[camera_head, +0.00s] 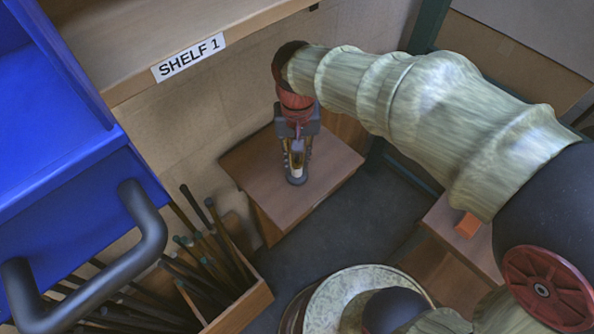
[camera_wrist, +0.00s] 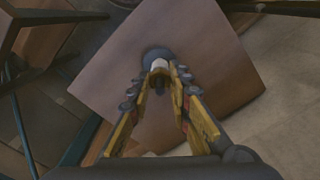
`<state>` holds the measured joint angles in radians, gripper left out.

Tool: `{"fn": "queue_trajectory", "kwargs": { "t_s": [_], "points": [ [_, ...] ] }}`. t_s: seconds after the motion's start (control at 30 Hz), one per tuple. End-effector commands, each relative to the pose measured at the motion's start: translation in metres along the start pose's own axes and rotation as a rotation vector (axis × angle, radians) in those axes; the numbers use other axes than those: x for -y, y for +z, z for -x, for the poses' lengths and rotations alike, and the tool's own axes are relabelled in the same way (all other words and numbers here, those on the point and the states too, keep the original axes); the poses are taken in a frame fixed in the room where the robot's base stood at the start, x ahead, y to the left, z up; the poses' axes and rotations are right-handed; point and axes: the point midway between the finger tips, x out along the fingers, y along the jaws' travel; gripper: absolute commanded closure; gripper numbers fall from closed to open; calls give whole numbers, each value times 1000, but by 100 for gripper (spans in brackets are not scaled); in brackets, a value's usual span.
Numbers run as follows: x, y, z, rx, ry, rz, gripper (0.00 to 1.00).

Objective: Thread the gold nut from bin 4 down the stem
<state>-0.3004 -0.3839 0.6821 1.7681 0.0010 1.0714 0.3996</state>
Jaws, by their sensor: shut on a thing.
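My gripper (camera_head: 297,163) points down over a small wooden stand, its fingers close around the lamp's upright stem. The pale stem (camera_head: 297,171) rises from a dark round base (camera_head: 296,181). In the wrist view the stem's pale part (camera_wrist: 160,65) shows between the yellow-lined fingers, with the base (camera_wrist: 158,54) just beyond. My gripper is shut on a small gold piece (camera_wrist: 158,71), seemingly the nut, around or against the stem; the fingers hide most of it. How far down it sits, and whether it is threaded, I cannot tell.
The wooden stand (camera_head: 245,168) is otherwise bare. A shelf marked SHELF 1 (camera_head: 190,57) and a blue bin (camera_head: 60,130) are at the left. A wooden crate of dark rods (camera_head: 238,312) stands below. An orange block (camera_head: 467,225) lies on another stand at the right.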

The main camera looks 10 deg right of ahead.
Motion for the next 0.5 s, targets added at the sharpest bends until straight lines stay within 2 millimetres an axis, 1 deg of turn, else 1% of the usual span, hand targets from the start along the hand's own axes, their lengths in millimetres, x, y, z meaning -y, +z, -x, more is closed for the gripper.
{"fn": "queue_trajectory", "kwargs": {
  "t_s": [0.03,0.2,0.3,0.4,0.5],
  "points": [
    [-2,3,-4,12,7,-57,100],
    [-2,3,-5,12,9,-272,100],
    [-1,3,-6,11,9,-371,100],
    [-1,3,-7,11,9,-422,100],
    [-1,4,-7,11,10,-433,100]
  ]
}}
